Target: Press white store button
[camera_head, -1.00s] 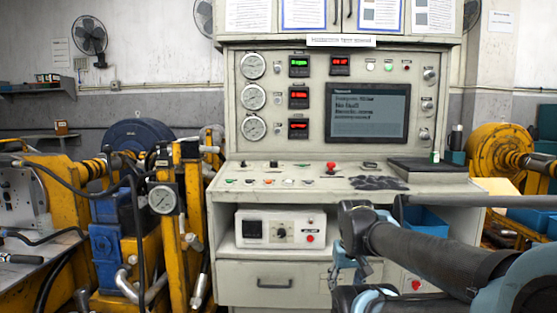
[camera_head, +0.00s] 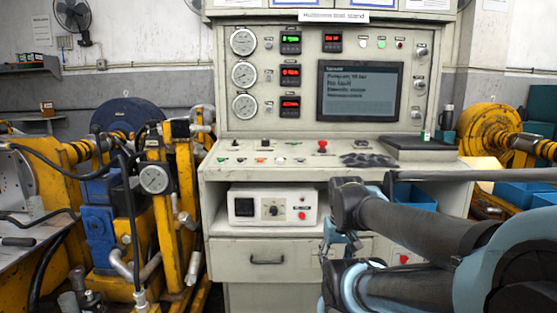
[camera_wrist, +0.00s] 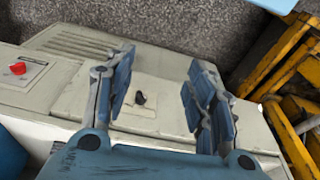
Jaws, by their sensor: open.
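The grey control console fills the middle of the head view. Its upper panel has a small white button (camera_head: 362,43) beside a green button (camera_head: 381,44) and a red one (camera_head: 399,44). Several small coloured buttons and switches (camera_head: 261,160) sit on the sloping desk, some pale. The labels are too small to read, so I cannot tell which is the store button. My gripper (camera_wrist: 160,72) is open and empty in the wrist view, above a pale cabinet surface with a black knob (camera_wrist: 140,98) between the fingers. In the head view it is low, below the desk, partly hidden.
A white instrument box (camera_head: 275,206) stands on the shelf under the desk. A red mushroom button (camera_head: 322,147) rises from the desk near a dark flat case (camera_head: 418,148). Yellow machinery (camera_head: 165,215) stands at left. A red button (camera_wrist: 18,69) shows in the wrist view.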

